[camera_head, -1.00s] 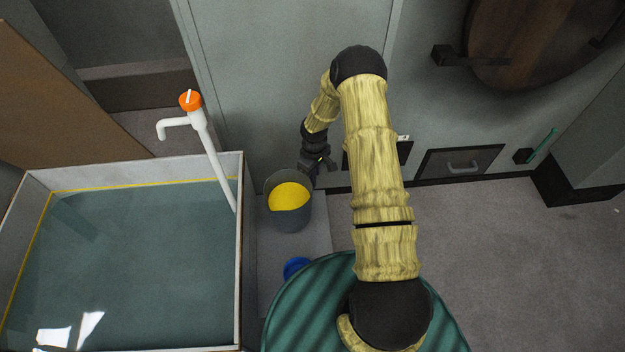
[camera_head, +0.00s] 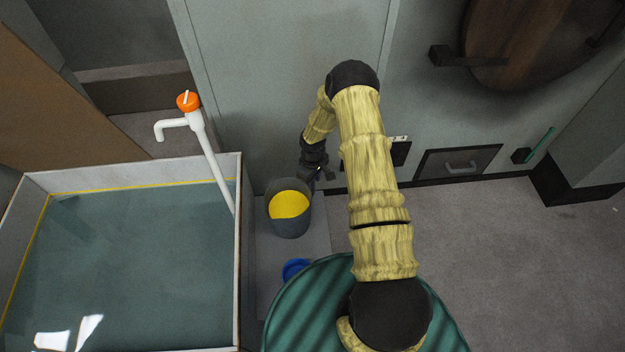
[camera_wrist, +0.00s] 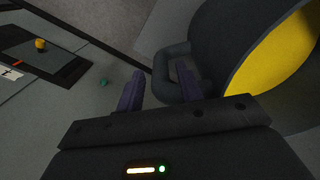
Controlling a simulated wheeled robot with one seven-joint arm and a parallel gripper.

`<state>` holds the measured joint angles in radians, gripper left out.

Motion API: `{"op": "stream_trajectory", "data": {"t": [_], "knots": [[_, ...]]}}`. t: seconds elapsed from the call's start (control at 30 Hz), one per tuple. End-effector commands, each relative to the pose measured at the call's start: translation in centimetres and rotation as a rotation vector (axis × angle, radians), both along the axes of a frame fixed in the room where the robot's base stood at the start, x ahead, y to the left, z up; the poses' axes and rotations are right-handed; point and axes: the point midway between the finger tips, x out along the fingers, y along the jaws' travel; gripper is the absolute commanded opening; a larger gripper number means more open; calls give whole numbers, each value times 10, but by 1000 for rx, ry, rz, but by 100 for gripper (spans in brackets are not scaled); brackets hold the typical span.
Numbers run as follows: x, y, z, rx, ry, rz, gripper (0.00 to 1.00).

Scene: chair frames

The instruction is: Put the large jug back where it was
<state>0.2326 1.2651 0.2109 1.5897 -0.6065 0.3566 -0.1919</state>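The large jug (camera_head: 290,222) is a dark grey vessel with a yellow inside. It appears upright on the grey slab beside the water tank. My gripper (camera_head: 322,173) is at its upper right side in the head view. In the wrist view, the jug's yellow interior (camera_wrist: 275,65) is at the right and its dark loop handle (camera_wrist: 163,75) points toward my gripper (camera_wrist: 158,88). The fingers are apart. One is at the handle's opening and the other is outside it, with a visible gap between that outer finger and the handle bar.
A water-filled tank (camera_head: 238,300) stands left of the jug, with a white pipe (camera_head: 212,160) with an orange top at its edge. A blue object (camera_head: 295,269) lies on the slab (camera_head: 262,235) below the jug.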

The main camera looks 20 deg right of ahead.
Motion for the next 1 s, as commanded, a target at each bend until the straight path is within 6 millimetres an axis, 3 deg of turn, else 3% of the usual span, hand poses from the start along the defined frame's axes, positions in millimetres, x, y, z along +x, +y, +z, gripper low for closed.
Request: {"op": "stream_trajectory", "data": {"t": [0.47, 1.0], "knots": [[1, 0, 10, 0, -2, -1, 41], [1, -1, 108, -1, -3, -1, 41]]}}
